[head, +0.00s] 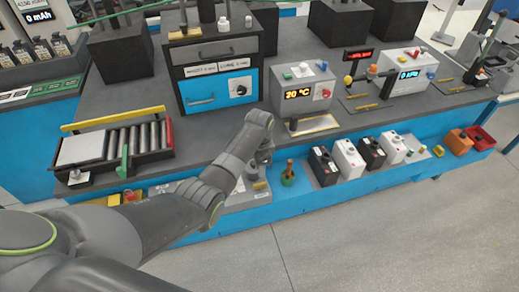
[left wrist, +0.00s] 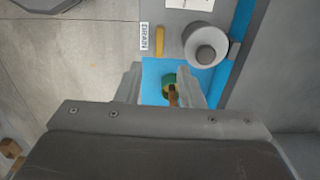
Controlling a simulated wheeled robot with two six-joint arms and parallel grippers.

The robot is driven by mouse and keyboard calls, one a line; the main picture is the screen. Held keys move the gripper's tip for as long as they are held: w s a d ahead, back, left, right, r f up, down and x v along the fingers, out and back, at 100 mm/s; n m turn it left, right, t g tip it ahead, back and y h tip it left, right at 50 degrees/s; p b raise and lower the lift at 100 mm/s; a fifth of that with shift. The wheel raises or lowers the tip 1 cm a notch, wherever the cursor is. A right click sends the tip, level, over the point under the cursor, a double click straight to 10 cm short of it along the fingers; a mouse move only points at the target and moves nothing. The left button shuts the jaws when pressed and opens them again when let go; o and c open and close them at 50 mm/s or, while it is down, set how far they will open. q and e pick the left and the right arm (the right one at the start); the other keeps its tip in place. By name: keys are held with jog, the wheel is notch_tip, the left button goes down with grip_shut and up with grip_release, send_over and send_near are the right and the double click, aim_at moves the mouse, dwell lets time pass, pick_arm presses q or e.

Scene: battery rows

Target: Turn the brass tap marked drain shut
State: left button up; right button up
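The white label reading DRAIN (left wrist: 145,38) shows at the top of the left wrist view. Beside it, on a grey plate, is a short yellow brass-coloured bar (left wrist: 159,42), which appears to be the tap's lever. A grey round cylinder (left wrist: 207,45) stands to its right. In the head view the yellow bar (head: 260,185) shows small, just below my left gripper (head: 262,163). In the left wrist view my left gripper (left wrist: 157,80) is open, its fingertips below the bar in the picture, apart from it. My right gripper is not in view.
A green round object with a brown handle (head: 288,176) stands on the blue ledge right of the gripper; it also shows between the fingers in the left wrist view (left wrist: 171,88). Black and white battery-like blocks (head: 348,157) stand farther right. A roller tray (head: 112,146) is at left.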

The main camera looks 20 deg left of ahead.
pick_arm(q)
notch_tip(320, 180, up, 7)
jog(key=shift+b, duration=0.3)
dwell(0.5)
